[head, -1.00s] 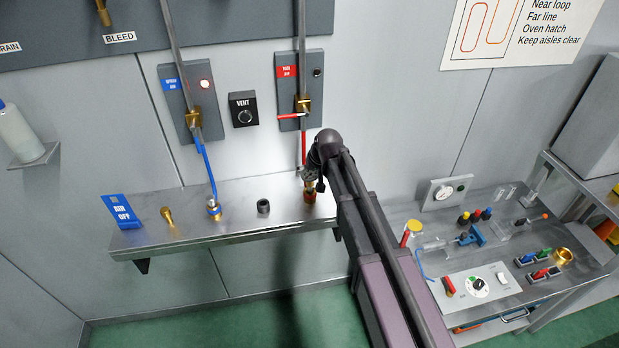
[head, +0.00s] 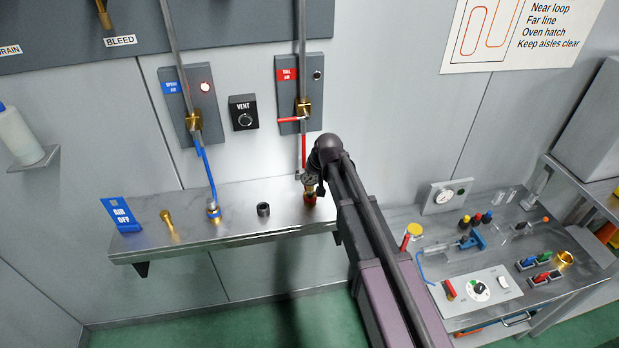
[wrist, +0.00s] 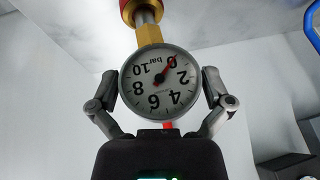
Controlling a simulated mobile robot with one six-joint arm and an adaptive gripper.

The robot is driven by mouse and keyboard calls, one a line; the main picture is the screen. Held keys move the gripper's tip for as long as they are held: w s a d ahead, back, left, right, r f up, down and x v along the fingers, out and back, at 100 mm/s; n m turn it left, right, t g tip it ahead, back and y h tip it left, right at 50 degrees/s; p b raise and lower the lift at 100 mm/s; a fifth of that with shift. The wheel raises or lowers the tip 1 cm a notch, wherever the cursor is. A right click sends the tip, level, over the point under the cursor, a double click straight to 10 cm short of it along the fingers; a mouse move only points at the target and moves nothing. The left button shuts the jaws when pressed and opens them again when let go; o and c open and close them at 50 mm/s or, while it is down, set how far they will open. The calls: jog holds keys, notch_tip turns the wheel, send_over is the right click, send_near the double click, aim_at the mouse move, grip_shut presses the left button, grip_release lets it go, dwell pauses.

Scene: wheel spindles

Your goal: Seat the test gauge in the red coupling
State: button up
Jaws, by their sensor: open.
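The test gauge (wrist: 160,80) is a round white dial marked in bar. It appears upside down in the wrist view, its red needle near 0. Its brass fitting (wrist: 150,35) and silver stem lead to the red and brass coupling (wrist: 128,9) at the top edge. Some bare stem shows between them, and I cannot tell how deep it sits. My gripper (wrist: 160,86) is open, one finger on each side of the dial with small gaps. In the head view my gripper (head: 311,183) is just above the red coupling (head: 310,198) on the steel shelf, and my arm partly hides the area.
The steel shelf (head: 240,228) also holds a dark socket (head: 263,210), a blue-hosed coupling (head: 213,211), a brass fitting (head: 168,220) and a blue AIR OFF sign (head: 121,214). A red hose (head: 303,150) hangs close to my gripper. A cluttered bench (head: 515,300) stands right.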

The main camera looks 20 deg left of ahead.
jog(key=shift+r, duration=0.2)
jog(key=p+v, duration=1.1)
jog(key=v, duration=0.1)
dwell(0.3)
jog(key=shift+d+f, duration=0.1)
dwell(0.9)
jog(key=s+d+m+g+h, duration=0.1)
jog(key=s+d, duration=0.3)
jog(key=d, duration=0.9)
jog(key=s+d+f+m+g+h, duration=0.1)
jog(key=s+d+m, duration=0.2)
jog(key=d, duration=1)
jog(key=s+d+m+h, duration=0.1)
jog(key=s+d+h, duration=0.1)
jog(key=s+d, duration=0.5)
jog(key=d, duration=0.6)
jog(key=shift+f+m+g, duration=0.4)
jog(key=shift+f, duration=0.1)
notch_tip(320, 180, down, 18)
jog(key=b, duration=1.8)
